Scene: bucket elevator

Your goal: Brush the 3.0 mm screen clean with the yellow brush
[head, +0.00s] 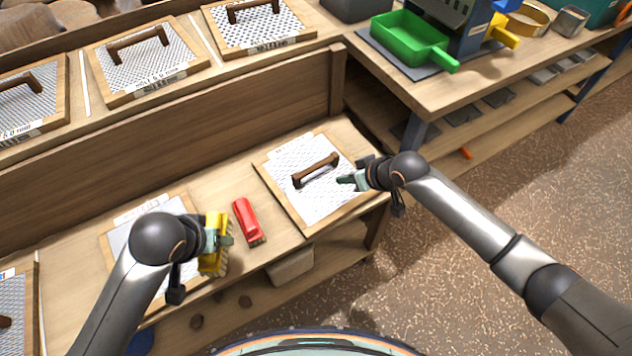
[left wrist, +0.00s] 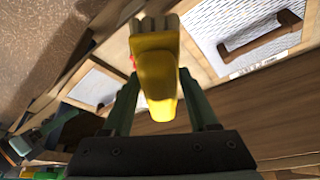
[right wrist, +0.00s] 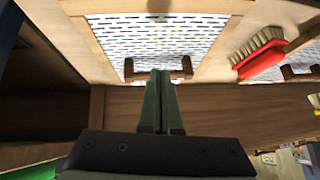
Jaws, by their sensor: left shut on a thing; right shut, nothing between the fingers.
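The yellow brush (head: 212,252) is between the fingers of my left gripper (head: 222,239), which is shut on it. In the left wrist view the brush (left wrist: 155,75) shows with its pale bristles at the top. It is over the right edge of a framed screen (head: 125,238) on the lower bench; my left arm partly hides that screen. Another framed screen (head: 300,207) with a brown handle (head: 316,170) lies at the bench's right end. My right gripper (head: 347,180) is shut and empty, just right of that handle. I cannot read which of them is marked 3.0 mm.
A red brush (head: 247,221) lies on the bench between the two screens. More handled screens (head: 148,62) stand on the sloped upper rack. A green scoop (head: 412,40) is on the right-hand table (head: 440,88). Open floor (head: 500,200) lies at the right.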

